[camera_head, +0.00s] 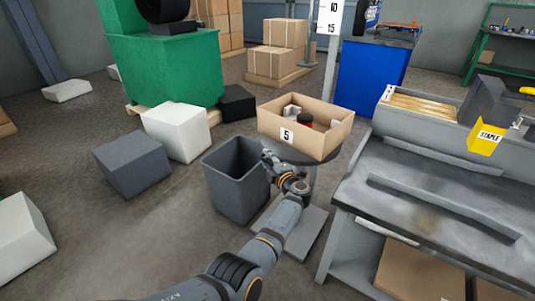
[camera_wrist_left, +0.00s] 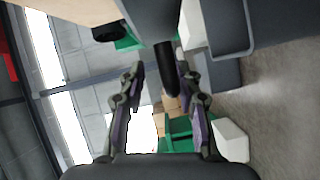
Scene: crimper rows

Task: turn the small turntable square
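The small turntable (camera_head: 333,160) is a dark round top on a post with a flat grey base. An open cardboard box labelled 5 (camera_head: 299,142) sits on it, its labelled side facing me. My left gripper (camera_head: 268,157) is at the turntable's near left edge, below the box. In the left wrist view, my left gripper (camera_wrist_left: 160,72) has its fingers apart. A dark rounded peg (camera_wrist_left: 167,72) reaches down between them, closer to the right-hand finger; I cannot tell if it touches. In the head view the peg cannot be made out. My right gripper is not in view.
A dark grey bin (camera_head: 236,192) stands just left of the turntable. A metal workbench (camera_head: 425,215) stands close on the right, with a yellow STAPLE holder (camera_head: 486,137). White and grey blocks and a green container (camera_head: 167,75) are behind left.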

